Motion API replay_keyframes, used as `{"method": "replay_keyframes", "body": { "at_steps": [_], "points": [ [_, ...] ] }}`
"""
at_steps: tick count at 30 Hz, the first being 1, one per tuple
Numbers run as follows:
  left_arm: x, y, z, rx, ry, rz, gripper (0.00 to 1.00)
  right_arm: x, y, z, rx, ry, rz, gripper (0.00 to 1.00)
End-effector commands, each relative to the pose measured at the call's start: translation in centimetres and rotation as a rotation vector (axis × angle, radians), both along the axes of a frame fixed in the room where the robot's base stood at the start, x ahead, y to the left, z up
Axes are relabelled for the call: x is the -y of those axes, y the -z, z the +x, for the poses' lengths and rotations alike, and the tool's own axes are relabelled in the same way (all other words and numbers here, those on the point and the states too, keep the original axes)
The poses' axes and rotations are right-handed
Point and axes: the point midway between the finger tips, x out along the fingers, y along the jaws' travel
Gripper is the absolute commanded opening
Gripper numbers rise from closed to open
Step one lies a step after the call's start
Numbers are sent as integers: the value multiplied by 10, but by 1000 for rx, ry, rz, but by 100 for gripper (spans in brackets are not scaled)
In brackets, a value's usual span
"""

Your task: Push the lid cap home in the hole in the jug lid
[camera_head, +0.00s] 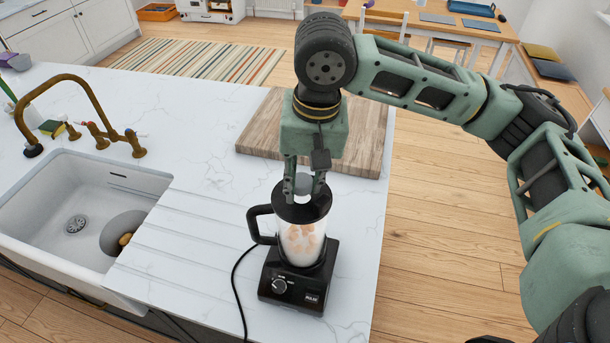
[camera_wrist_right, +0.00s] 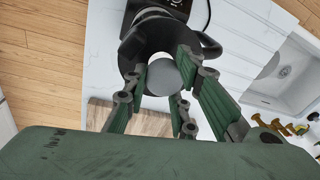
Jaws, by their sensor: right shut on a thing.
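The jug (camera_head: 303,246) stands upright on the black blender base (camera_head: 291,288), with pale contents and a black handle at its left. The black jug lid (camera_head: 302,212) is on its top. My right gripper (camera_head: 304,190) points down over the lid and is shut on the grey lid cap (camera_head: 305,182). In the right wrist view, the round lid cap (camera_wrist_right: 163,77) sits between the fingers, in front of the dark lid (camera_wrist_right: 130,52). My left gripper is not in view.
A wooden board (camera_head: 262,133) lies behind the blender. A white sink (camera_head: 40,207) with a brass tap (camera_head: 70,85) is at the left. A black cable (camera_head: 236,275) runs left of the base. The counter's right edge is close to the blender.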

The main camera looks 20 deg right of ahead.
Motion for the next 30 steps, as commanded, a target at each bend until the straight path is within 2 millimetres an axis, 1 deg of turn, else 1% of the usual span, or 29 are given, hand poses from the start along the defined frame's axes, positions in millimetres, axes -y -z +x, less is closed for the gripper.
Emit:
{"method": "replay_keyframes", "body": {
  "at_steps": [27,28,30],
  "points": [
    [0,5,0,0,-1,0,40,0,21,0,0,0,0,13],
    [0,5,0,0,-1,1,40,0,21,0,0,0,0,25],
    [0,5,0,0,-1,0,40,0,21,0,0,0,0,31]
  ]
}}
